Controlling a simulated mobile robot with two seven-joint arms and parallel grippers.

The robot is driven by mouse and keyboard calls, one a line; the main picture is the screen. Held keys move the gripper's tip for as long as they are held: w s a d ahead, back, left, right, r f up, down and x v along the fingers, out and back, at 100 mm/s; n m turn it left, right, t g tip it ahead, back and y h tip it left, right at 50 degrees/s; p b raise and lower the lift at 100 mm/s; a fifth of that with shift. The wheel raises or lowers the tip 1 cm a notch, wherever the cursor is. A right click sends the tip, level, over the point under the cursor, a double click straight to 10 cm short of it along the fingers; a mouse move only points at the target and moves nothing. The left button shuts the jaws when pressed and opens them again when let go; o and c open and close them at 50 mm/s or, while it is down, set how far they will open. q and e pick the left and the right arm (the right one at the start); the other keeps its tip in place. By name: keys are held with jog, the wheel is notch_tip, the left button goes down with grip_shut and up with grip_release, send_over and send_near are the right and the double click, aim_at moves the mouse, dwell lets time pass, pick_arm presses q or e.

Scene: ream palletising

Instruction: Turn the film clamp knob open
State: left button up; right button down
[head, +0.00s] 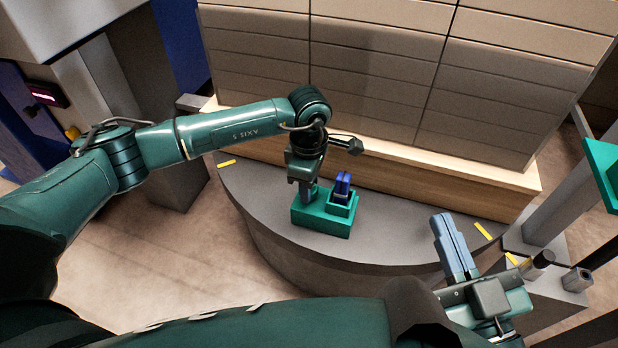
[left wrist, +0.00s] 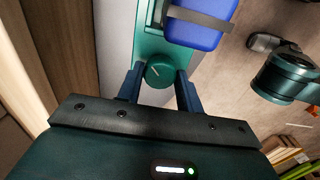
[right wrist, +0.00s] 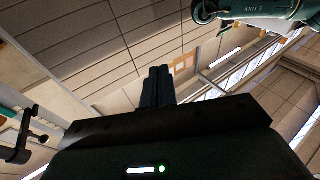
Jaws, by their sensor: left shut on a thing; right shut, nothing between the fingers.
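The film clamp knob (left wrist: 160,74) is round and green with a pale line on its top, in the left wrist view. My left gripper (left wrist: 160,82) is shut on it, one dark blue finger on each side. The knob sits on a green fixture (head: 320,218), which stands on the grey table in the head view; there the gripper hides the knob. A blue block (left wrist: 195,28) with a grey strap across it sits in the fixture beside the knob. My right gripper (head: 441,217) is shut and empty, raised at the table's right; its closed fingers also show in the right wrist view (right wrist: 158,86).
The curved grey table (head: 270,225) has free room on both sides of the fixture. Yellow marks lie near its edges. Behind it, a tall stack of wrapped blocks (head: 380,70) stands on a wooden base. Grey posts and a green part (head: 603,170) stand at the right.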

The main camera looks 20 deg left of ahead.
pick_arm(q)
jog(key=shift+r+n, duration=0.15)
jog(key=shift+n, duration=0.35)
jog(key=shift+n+p, duration=0.6)
jog(key=shift+n, duration=0.3)
jog(key=n+p, duration=0.1)
jog(key=n, duration=0.2)
jog(key=shift+p, duration=0.3)
jog(key=shift+n+p, duration=0.3)
jog(key=shift+n, duration=1.1)
pick_arm(e)
jog(key=shift+d+r+n+h, duration=0.2)
jog(key=shift+d+n+h, duration=0.2)
jog(key=shift+d+n, duration=0.1)
pick_arm(q)
jog(key=shift+p, duration=0.3)
jog(key=shift+n, duration=0.3)
pick_arm(e)
jog(key=shift+f, duration=0.25)
pick_arm(q)
jog(key=o, duration=1)
pick_arm(e)
jog(key=shift+r, duration=0.25)
